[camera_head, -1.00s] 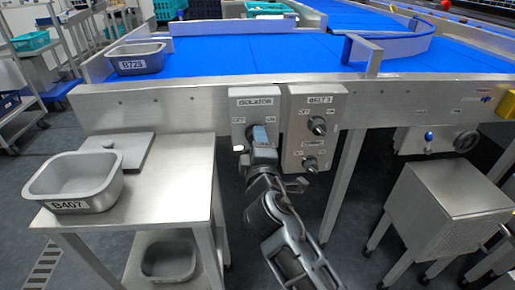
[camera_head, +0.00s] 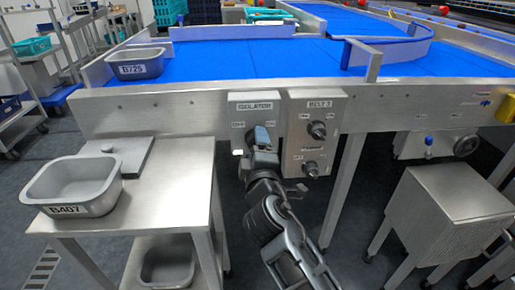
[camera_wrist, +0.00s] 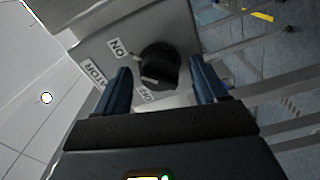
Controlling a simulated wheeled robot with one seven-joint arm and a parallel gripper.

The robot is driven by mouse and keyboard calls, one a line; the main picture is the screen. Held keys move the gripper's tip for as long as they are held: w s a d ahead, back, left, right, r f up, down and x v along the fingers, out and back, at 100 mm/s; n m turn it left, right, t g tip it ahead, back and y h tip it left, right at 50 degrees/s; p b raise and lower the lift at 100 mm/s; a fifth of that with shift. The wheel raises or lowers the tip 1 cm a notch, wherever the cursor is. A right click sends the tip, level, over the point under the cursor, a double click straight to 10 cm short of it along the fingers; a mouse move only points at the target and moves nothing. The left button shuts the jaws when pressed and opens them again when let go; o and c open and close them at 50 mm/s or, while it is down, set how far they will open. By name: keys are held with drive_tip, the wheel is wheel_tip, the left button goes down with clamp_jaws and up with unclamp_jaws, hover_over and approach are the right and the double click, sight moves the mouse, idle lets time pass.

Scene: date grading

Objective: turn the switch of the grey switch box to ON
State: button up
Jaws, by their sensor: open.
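The grey switch box (camera_head: 243,107), labelled ISOLATOR, is fixed to the conveyor's front side. Its black knob (camera_wrist: 160,66) shows in the wrist view, with the ON label (camera_wrist: 118,47) at its upper left and the OFF label (camera_wrist: 147,97) below it. A pale mark on the knob's lower side faces roughly toward OFF. My gripper (camera_head: 262,138) is in front of the box and hides the knob in the head view. In the wrist view its blue fingers (camera_wrist: 161,70) are open on either side of the knob, with gaps visible; I see no contact.
A second grey box labelled BELT 3 (camera_head: 318,104), with two black knobs, is close on the right. A steel table (camera_head: 165,205) with a tray labelled B407 (camera_head: 75,185) stands on the left. The blue conveyor (camera_head: 250,62) runs behind; a steel cabinet (camera_head: 440,215) stands right.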

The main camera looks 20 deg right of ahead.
drive_tip(key=v, duration=0.8)
drive_tip(key=shift+w, duration=0.1)
idle(0.3)
drive_tip(key=s+f+m+g+y, duration=0.1)
drive_tip(key=s+f+m+y, duration=0.3)
drive_tip(key=s, duration=0.9)
drive_tip(key=s+f+g+y, duration=0.15)
drive_tip(key=s+f, duration=0.45)
drive_tip(key=s, duration=0.6)
drive_tip(key=s+d+r+m, duration=0.1)
drive_tip(key=s+r+m, duration=0.3)
drive_tip(key=s, duration=0.4)
drive_tip(key=s+d+r+m, duration=0.1)
drive_tip(key=s+r+m, duration=0.3)
drive_tip(key=s, duration=0.4)
wheel_tip(320, 180, up, 16)
drive_tip(key=p, duration=1.6)
drive_tip(key=shift+s+d+r+p, duration=0.25)
drive_tip(key=shift+s+d+p, duration=0.05)
drive_tip(key=shift+s, duration=0.05)
